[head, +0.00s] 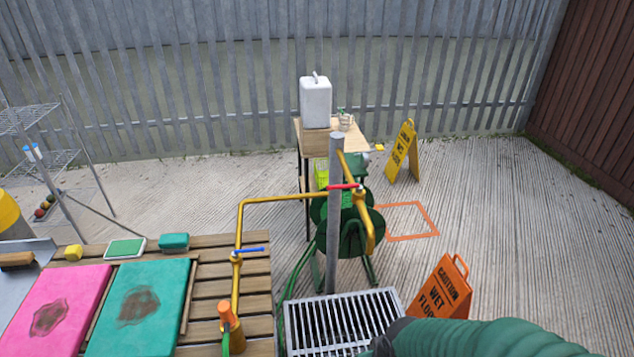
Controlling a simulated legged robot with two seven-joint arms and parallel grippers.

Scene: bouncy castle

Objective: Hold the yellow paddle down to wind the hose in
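A green hose reel (326,212) stands on a green frame behind a grey post. Part of it is hidden by the post and by yellow pipework (368,228). A small yellow piece (379,147) shows beyond the reel; I cannot tell whether it is the paddle. A green hose (292,283) runs down toward the grate. A green ribbed sleeve, apparently my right arm, enters from the lower right. A dark part at its end, perhaps my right gripper (381,346), is over the grate's near right corner; its fingers are unclear. My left gripper is out of view.
A metal grate (342,322) lies before the grey post (334,225). A slatted bench (212,268) with pink and teal pads is at left. A wooden table (316,145) holds a white canister.

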